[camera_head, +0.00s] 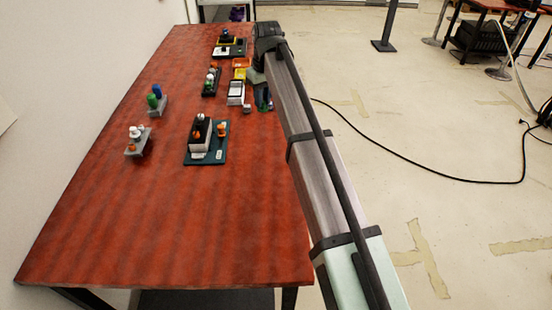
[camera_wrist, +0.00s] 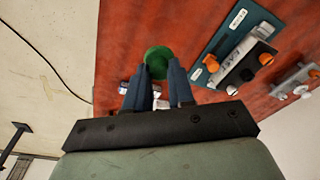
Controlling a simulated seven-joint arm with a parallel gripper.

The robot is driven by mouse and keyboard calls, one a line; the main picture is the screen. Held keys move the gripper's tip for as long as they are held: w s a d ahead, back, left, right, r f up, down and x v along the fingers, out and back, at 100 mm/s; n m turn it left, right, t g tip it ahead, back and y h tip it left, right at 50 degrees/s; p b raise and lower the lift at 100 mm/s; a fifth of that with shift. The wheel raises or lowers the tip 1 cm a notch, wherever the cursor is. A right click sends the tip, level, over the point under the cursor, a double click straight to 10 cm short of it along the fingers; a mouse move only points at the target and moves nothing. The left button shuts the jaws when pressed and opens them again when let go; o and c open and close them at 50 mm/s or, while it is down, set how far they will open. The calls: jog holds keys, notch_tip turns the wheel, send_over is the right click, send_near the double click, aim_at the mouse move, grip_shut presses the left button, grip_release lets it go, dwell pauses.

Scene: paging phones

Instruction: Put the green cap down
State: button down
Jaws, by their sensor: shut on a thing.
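The green cap (camera_wrist: 158,60) shows in the wrist view as a round dark green disc at the fingertips. My gripper (camera_wrist: 159,76) is shut on it, with one dark blue finger on each side. Red-brown table surface lies behind the cap, and whether the cap touches it I cannot tell. In the head view my gripper (camera_head: 264,98) is at the right edge of the table, and my arm hides most of it. The cap is hard to make out there.
A teal board (camera_head: 219,152) with a black-and-white block and orange knobs is on the table. Grey stands (camera_head: 137,150) hold knobs at the left. Small boxes (camera_head: 236,92) stand close left of my gripper. The near table half is bare.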

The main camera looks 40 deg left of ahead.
jog(key=s+d+f+n, duration=0.3)
jog(key=d+f, duration=0.1)
jog(key=d, duration=0.6)
jog(key=shift+s+a+f, duration=0.1)
jog(key=shift+a+f, duration=0.05)
jog(key=shift+f, duration=2.2)
jog(key=shift+s+a+f, duration=0.1)
jog(key=shift+a+f, duration=0.05)
jog(key=shift+f, duration=2.15)
jog(key=shift+f, duration=0.1)
jog(key=c, duration=1)
grip_release()
jog(key=shift+o, duration=0.2)
notch_tip(320, 180, up, 12)
jog(key=d, duration=0.1)
jog(key=shift+d, duration=0.4)
